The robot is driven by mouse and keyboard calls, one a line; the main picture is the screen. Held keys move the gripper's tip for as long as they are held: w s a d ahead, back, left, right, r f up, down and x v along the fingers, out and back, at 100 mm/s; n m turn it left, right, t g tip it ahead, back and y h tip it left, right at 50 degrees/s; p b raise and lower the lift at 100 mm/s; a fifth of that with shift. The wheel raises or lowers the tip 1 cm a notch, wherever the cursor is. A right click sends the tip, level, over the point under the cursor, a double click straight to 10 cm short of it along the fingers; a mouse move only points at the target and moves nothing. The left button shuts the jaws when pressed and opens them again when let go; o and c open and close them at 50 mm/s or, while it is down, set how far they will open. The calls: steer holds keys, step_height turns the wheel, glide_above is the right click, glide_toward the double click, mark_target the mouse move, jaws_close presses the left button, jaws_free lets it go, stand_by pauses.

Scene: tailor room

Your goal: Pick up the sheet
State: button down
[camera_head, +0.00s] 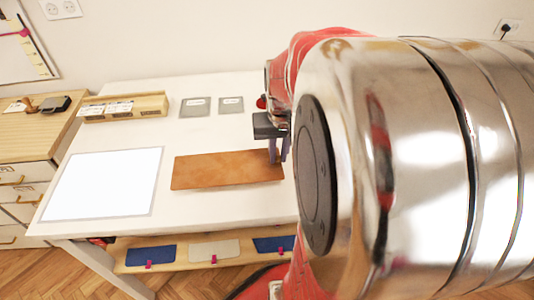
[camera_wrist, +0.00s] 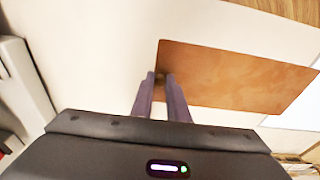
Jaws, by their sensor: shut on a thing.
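The sheet (camera_head: 225,169) is a flat, brown-orange rectangle over the white table, right of the glowing white panel. It also shows in the wrist view (camera_wrist: 235,78). My gripper (camera_head: 278,158) is at its right end, fingers pointing down. In the wrist view my gripper (camera_wrist: 161,76) has its two fingertips close together at the sheet's near corner, shut on its edge. The sheet looks nearly level; I cannot tell whether it is clear of the tabletop. My arm hides the table to the right of the sheet.
The white table (camera_head: 225,135) also holds the lit panel (camera_head: 102,183), two grey cards (camera_head: 195,107) and a wooden organiser (camera_head: 122,107). A shelf below (camera_head: 183,263) holds blue and pale pieces. A drawer cabinet (camera_head: 25,150) stands at left. The table's front middle is bare.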

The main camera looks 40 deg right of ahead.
steer(key=shift+r, duration=1.5)
steer(key=shift+w, duration=0.1)
